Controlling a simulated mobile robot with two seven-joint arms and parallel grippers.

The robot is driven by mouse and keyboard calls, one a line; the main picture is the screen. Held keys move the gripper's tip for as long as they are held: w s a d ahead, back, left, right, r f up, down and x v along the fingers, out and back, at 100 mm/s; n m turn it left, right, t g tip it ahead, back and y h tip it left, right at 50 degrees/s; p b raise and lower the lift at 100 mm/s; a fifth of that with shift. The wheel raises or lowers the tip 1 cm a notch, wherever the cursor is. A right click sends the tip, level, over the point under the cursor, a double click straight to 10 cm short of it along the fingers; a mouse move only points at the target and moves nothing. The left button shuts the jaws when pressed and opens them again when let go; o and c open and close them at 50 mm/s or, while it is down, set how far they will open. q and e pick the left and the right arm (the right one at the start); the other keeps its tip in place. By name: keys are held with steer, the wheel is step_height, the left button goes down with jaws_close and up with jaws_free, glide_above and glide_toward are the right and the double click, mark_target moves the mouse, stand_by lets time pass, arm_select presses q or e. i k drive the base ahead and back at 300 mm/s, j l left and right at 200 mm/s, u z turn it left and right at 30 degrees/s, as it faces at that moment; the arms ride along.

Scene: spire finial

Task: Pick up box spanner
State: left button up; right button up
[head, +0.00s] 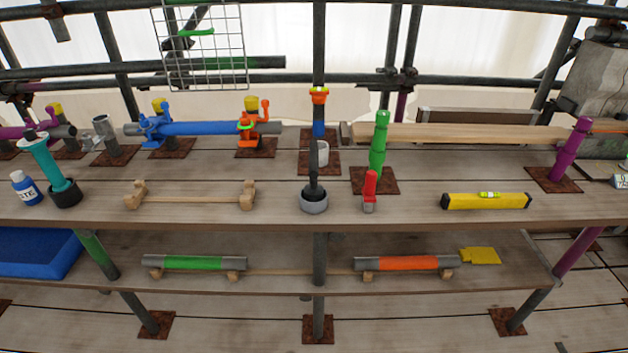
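No piece in the head view is plainly marked as the box spanner. A short upright tool with a red top and grey lower end (369,191) stands on the upper plank shelf, right of centre; it may be the box spanner, but I cannot tell for sure. Left of it, a dark upright rod (314,178) stands in a grey round base (314,202). At the far left, a teal tool (53,165) leans in a black cup (66,196). Neither of my grippers shows.
On the upper shelf (270,213) are a blue bottle (26,189), an empty wooden cradle (195,199) and a yellow level (486,201). The lower shelf holds a green tube (193,263), an orange tube (405,263) and a blue tray (38,255). Upright poles stand behind.

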mark_target(313, 191)
steer(key=i+j, duration=0.35)
steer(key=j, duration=0.15)
steer(key=i+j, duration=0.75)
steer(key=j, duration=0.2)
steer(key=z, duration=1.75)
